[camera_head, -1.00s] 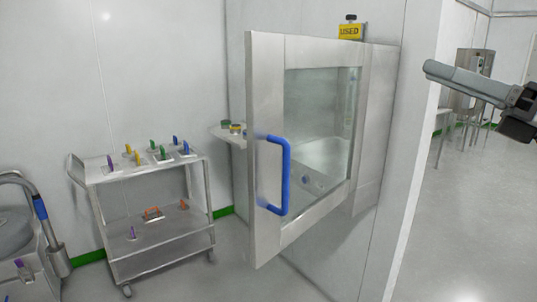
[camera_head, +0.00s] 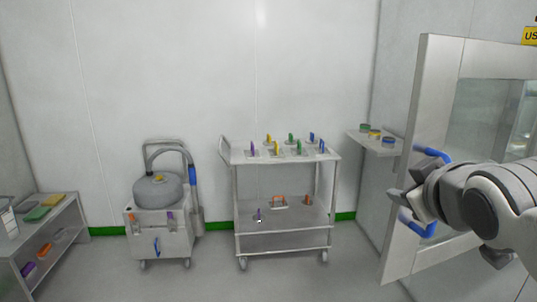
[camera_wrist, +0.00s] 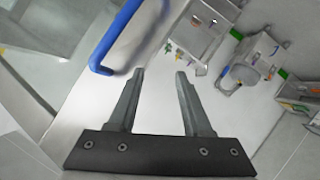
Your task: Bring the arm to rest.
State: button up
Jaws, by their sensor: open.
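My gripper (camera_head: 408,205) is at the right of the head view, in front of the open hatch door (camera_head: 403,150) and its blue handle (camera_head: 433,153), which it partly hides. In the wrist view, my gripper (camera_wrist: 160,78) has its two fingers apart with nothing between them. The blue handle (camera_wrist: 116,37) shows just left of and beyond the fingers there. I see no contact between fingers and handle.
A steel trolley (camera_head: 285,240) with coloured tagged items stands at the back. Left of it is a wheeled vacuum unit (camera_head: 158,190), then a low bench (camera_head: 62,232). The floor in front is clear.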

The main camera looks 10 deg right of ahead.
jog(key=s+a+f+m+g+y+b, duration=0.1)
jog(key=s+a+f+m+g+y, duration=0.1)
jog(key=s+a+f+g, duration=0.45)
jog(key=s+a+f+m+g+y, duration=0.1)
jog(key=s+a+f+y, duration=0.15)
jog(key=a+f, duration=0.7)
notch_tip(320, 180, down, 9)
jog(key=d+b, duration=0.2)
jog(key=b, duration=0.7)
notch_tip(320, 180, up, 23)
jog(key=p, duration=2.3)
jog(key=shift+a+h, duration=0.25)
jog(key=shift+h, duration=0.1)
jog(key=shift+w+d+f+t, duration=0.1)
jog(key=shift+w+t, duration=0.05)
jog(key=shift+t, duration=0.1)
